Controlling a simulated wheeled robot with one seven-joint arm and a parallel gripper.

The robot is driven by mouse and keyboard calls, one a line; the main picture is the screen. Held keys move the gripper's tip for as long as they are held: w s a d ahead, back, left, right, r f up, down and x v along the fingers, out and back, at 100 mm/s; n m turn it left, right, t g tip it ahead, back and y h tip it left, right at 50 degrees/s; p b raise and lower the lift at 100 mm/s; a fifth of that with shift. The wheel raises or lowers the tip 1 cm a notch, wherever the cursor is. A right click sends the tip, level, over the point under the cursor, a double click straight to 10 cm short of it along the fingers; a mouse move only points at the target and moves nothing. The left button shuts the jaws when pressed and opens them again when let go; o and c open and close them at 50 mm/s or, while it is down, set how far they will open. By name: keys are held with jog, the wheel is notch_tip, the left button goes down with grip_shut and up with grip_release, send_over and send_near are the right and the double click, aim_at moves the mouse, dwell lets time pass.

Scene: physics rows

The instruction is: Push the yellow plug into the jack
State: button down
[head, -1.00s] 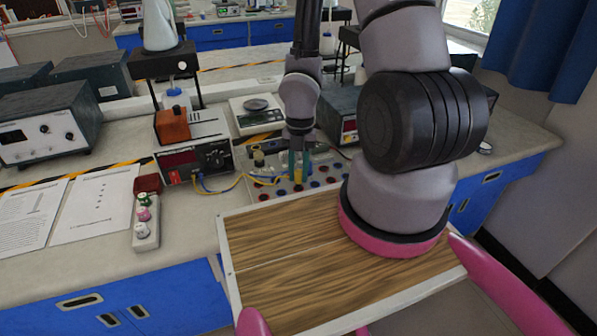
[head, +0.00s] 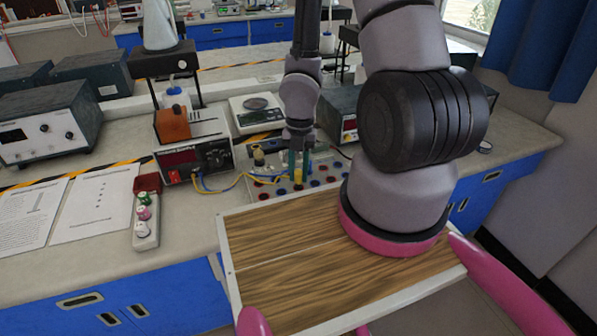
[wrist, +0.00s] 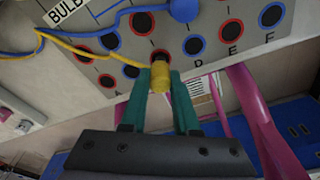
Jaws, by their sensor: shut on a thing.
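The yellow plug (wrist: 161,78) is upright between the two green fingers of my gripper (wrist: 159,90) in the wrist view, and the fingers are shut on it. Its far end meets a red-ringed jack (wrist: 153,53) on the jack panel (wrist: 212,50). The plug covers most of that jack, so I cannot tell how deep it sits. In the head view the plug (head: 298,177) shows below my gripper (head: 299,165), over the panel (head: 262,192). A yellow lead (wrist: 85,44) runs left from the plug's side.
A blue plug (wrist: 183,9) with a blue lead stands in the panel close to the yellow one. Several red and blue jacks surround them. A power supply (head: 192,160) is left of the panel, scales (head: 256,112) behind it. A wooden board (head: 290,262) is in front.

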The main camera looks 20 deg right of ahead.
jog(key=shift+f, duration=1.05)
dwell(0.7)
jog(key=shift+c, duration=0.9)
grip_release()
jog(key=shift+r, duration=0.15)
jog(key=shift+r, duration=3.15)
